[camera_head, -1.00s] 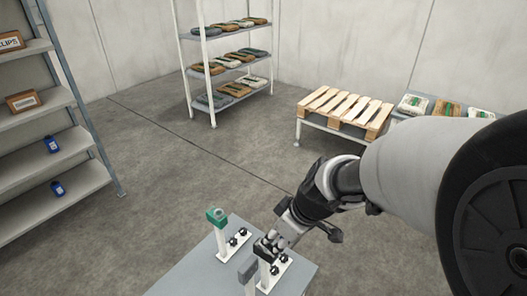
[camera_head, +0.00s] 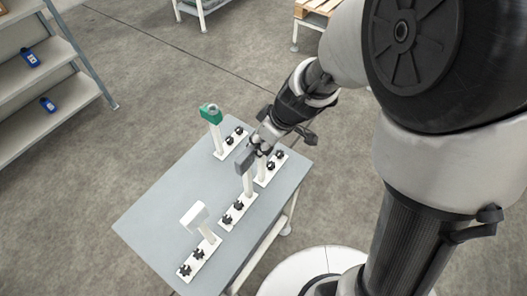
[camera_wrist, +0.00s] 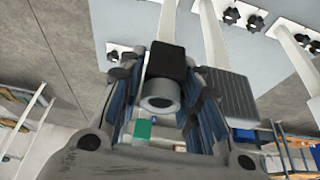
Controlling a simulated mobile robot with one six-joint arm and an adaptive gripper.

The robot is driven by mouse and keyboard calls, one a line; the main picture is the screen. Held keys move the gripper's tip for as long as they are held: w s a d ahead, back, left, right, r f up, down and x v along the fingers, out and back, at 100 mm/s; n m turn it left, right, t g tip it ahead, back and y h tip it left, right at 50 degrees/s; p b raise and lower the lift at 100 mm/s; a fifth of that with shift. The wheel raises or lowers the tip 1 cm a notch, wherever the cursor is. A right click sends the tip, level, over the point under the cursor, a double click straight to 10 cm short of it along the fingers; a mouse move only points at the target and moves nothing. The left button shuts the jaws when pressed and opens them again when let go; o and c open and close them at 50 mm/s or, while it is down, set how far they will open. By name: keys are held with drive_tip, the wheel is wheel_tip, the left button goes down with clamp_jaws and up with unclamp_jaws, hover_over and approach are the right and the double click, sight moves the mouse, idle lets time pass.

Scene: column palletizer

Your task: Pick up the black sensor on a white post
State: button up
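The black sensor (camera_wrist: 168,60) is a dark block with a pale grey round lens, on a white post (camera_wrist: 168,20). In the wrist view it sits between the two fingers of my gripper (camera_wrist: 166,88). The fingers lie close along both its sides; whether they press on it cannot be told. In the head view my gripper (camera_head: 262,147) is at the top of this post, on the right side of the table, and mostly hides the sensor.
A grey sensor (camera_head: 245,159) on a post stands close beside my gripper. A green sensor (camera_head: 210,114) stands behind it and a white one (camera_head: 194,214) in front, all on the grey table (camera_head: 160,205). The table's front left is bare. Shelves (camera_head: 50,80) stand at left.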

clamp_jaws()
drive_tip(key=shift+r, duration=0.1)
idle(0.7)
